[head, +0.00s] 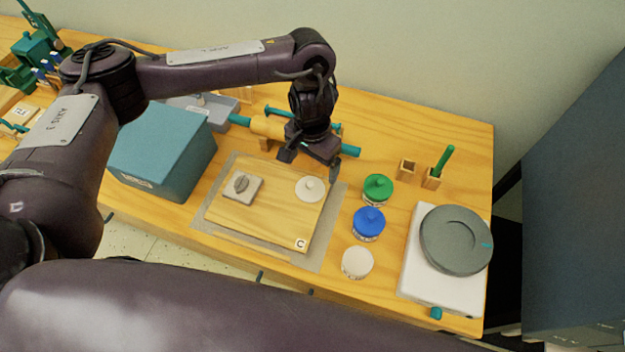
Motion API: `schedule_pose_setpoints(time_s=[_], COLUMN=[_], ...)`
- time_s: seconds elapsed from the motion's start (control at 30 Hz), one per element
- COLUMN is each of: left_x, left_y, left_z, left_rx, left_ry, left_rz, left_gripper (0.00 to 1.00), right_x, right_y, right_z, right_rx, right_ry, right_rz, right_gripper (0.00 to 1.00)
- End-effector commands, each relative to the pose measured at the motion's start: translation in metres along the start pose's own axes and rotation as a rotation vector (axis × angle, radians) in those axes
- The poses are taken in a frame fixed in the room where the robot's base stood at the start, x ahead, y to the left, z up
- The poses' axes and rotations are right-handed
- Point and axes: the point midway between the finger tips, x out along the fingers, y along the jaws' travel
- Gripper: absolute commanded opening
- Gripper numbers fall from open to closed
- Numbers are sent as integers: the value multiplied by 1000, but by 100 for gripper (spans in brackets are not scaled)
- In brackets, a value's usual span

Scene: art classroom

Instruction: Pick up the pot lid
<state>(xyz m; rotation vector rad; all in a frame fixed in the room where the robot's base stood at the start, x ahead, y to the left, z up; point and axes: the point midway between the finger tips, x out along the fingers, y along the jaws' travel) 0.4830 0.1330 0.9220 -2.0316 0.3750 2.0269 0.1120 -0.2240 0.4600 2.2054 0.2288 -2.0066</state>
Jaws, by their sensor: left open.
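The pot lid (310,189), a small white disc with a knob, lies on the wooden board (262,219) marked C, near its upper right corner. My left gripper (311,165) points down just behind the lid in the picture, with its two fingers spread apart. No lid is between the fingers. I cannot tell the exact height of the fingers above the board. A white-topped pot (357,263) stands right of the board. My right gripper does not show.
A grey stone block (241,187) sits on the board. A green-lidded jar (377,189) and a blue-lidded jar (368,223) stand to the right. A grey wheel (456,240) rests on a white base. A teal box (160,150) is left; a rolling pin (268,127) lies behind.

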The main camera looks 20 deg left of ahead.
Motion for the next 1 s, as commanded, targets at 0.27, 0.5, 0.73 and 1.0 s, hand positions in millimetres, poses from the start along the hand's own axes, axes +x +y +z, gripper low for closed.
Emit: schedule_pose_setpoints(time_s=[0.27,0.5,0.73,1.0], left_x=[29,64,76,76], left_y=[-2,2,2,2], left_z=[4,11,10,10], left_rx=[-14,-14,-12,-11], left_ry=[-11,-10,-6,-6], left_rz=[-5,-3,-5,-5], left_gripper=[91,91,91,76], right_x=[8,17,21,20], right_y=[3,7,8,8], right_z=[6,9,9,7], right_rx=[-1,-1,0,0], right_ry=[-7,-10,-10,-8], right_rz=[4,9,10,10], right_gripper=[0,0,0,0])
